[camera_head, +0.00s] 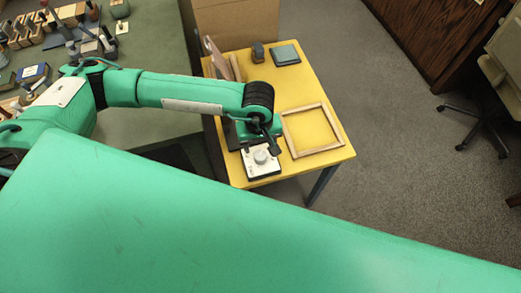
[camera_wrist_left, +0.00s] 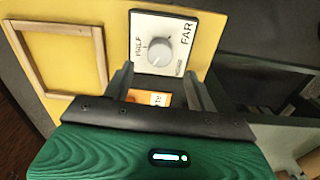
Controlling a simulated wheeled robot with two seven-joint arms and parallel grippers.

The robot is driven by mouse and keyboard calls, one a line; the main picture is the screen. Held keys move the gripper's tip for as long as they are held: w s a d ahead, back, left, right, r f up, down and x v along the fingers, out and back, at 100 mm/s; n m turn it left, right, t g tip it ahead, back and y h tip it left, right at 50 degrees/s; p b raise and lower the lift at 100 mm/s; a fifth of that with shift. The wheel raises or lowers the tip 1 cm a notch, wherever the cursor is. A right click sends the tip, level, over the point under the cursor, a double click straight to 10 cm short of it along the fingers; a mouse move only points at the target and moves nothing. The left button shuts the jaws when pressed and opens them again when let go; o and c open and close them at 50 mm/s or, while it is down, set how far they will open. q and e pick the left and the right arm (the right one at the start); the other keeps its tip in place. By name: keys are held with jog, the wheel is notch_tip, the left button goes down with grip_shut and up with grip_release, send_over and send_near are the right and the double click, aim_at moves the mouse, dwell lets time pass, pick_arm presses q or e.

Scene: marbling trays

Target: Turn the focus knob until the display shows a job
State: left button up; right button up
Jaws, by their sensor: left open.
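The focus knob (camera_head: 261,157) is a grey round dial on a white-topped box (camera_head: 263,171) at the near edge of a yellow table. In the left wrist view the knob (camera_wrist_left: 161,51) stands on the white panel (camera_wrist_left: 143,24), with the printed words HALF and FAR beside it. An orange display (camera_wrist_left: 150,98) shows below the panel, partly hidden by my gripper; only a few of its letters are visible. My left gripper (camera_wrist_left: 163,78) is open, its fingers apart on the knob's near side, with nothing between them. My right gripper is not in view.
A wooden frame (camera_head: 286,136) lies on the yellow table (camera_head: 305,88), right of the box. A dark flat block (camera_head: 285,54) and a small dark object (camera_head: 257,52) are at the back. A green table (camera_head: 150,40) with several small items stands left.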

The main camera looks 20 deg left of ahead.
aim_at(260, 155)
pick_arm(q)
notch_tip(260, 155, down, 6)
jog(key=shift+r+p, duration=0.15)
jog(key=shift+p, duration=0.35)
jog(key=shift+f, duration=0.45)
jog(key=c, duration=1)
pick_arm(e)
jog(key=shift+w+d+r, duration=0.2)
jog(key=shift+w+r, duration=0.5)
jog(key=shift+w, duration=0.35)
